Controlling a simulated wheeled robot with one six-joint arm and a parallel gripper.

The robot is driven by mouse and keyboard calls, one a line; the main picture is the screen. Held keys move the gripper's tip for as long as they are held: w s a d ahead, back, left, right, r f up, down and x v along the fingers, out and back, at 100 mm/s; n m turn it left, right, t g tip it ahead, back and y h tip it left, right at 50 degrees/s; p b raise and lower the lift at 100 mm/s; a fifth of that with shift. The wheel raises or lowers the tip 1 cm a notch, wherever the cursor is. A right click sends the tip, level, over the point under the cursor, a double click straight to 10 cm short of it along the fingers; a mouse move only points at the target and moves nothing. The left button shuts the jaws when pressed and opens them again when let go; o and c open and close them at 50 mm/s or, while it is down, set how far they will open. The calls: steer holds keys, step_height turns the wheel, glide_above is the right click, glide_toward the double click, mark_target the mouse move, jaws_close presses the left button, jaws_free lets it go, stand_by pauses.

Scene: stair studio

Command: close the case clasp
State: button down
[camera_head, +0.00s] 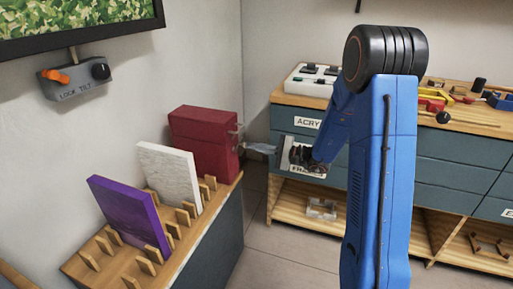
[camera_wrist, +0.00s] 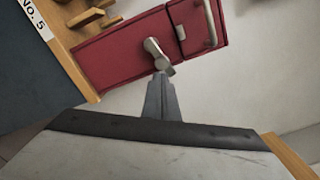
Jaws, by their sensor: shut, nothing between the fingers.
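The red case (camera_head: 200,145) stands on the wooden top of the cabinet at the left. In the wrist view the case (camera_wrist: 120,48) lies across the top of the picture, with a pale metal clasp lever (camera_wrist: 152,46) on its face near a seam. My gripper (camera_head: 249,147) points left at the case's narrow side. In the wrist view my gripper (camera_wrist: 160,76) is shut and empty, its tips at the rounded lower end of the lever. Whether they touch it I cannot tell. A metal handle (camera_wrist: 211,24) sits right of the lever.
A white panel (camera_head: 168,177) and a purple panel (camera_head: 130,214) stand between wooden pegs beside the case. A grey box with an orange lever (camera_head: 75,80) hangs on the wall. A drawer bench (camera_head: 455,160) stands behind my arm. Bare floor (camera_head: 262,235) lies between.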

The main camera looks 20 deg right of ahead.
steer(key=shift+r+n, duration=0.45)
steer(key=shift+n, duration=0.55)
steer(key=shift+r+n, duration=0.35)
steer(key=shift+n, duration=0.35)
steer(key=r+n, duration=0.1)
steer(key=n, duration=0.2)
steer(key=s+a+r+n, duration=0.1)
steer(key=n, duration=0.2)
steer(key=s+r+n, duration=0.1)
steer(key=n, duration=0.3)
steer(key=shift+s+a+r, duration=0.1)
steer(key=shift+a+r, duration=0.1)
steer(key=shift+a, duration=0.1)
steer(key=s+d+r, duration=0.2)
steer(key=s+d, duration=0.1)
steer(key=d, duration=0.7)
steer(key=shift+s+d, duration=0.35)
steer(key=shift+d, duration=0.05)
